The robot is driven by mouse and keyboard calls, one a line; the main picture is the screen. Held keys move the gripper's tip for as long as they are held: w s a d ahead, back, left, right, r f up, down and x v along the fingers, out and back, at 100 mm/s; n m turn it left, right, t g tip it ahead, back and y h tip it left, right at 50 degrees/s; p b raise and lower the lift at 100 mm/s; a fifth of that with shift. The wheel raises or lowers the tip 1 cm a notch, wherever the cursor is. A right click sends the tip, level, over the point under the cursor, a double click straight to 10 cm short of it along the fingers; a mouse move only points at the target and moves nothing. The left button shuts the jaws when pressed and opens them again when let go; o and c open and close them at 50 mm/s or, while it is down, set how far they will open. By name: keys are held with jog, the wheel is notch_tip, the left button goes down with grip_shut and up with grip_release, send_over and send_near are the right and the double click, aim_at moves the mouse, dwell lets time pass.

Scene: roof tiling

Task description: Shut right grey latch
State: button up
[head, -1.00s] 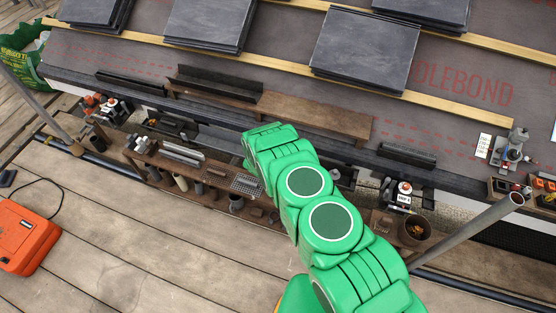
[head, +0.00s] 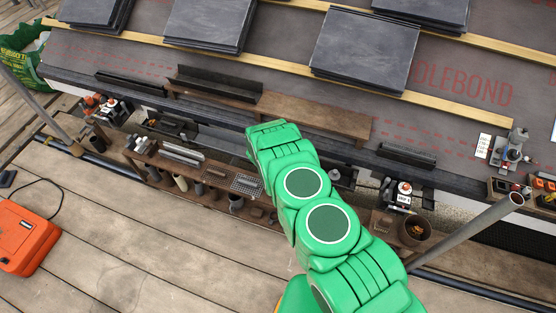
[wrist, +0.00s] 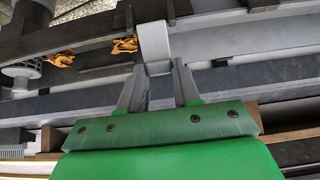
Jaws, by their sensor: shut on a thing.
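In the wrist view my gripper (wrist: 158,70) has its two fingers on either side of the lower end of a light grey, strap-like latch (wrist: 153,42). It is shut on this piece. The latch stands across a grey rail (wrist: 225,42). In the head view my green arm reaches over the eave of the roof and hides the gripper and the latch. I cannot tell from these frames whether the latch is fully shut.
Orange-yellow leaves (wrist: 62,60) lie in the channel beside the latch. A wooden shelf (head: 310,118) runs along the roof edge just beyond my arm. A workbench (head: 190,165) with tools stands left of it. A grey pole (head: 465,229) rises at right.

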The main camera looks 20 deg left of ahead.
jog(key=shift+f, duration=0.1)
jog(key=o, duration=1.1)
jog(key=shift+c, duration=0.2)
jog(key=shift+s+a+r, duration=0.1)
jog(key=shift+s+r, duration=0.15)
jog(key=shift+r, duration=0.25)
jog(key=shift+s+r, duration=0.5)
jog(key=shift+r, duration=0.05)
jog(key=shift+v, duration=2.65)
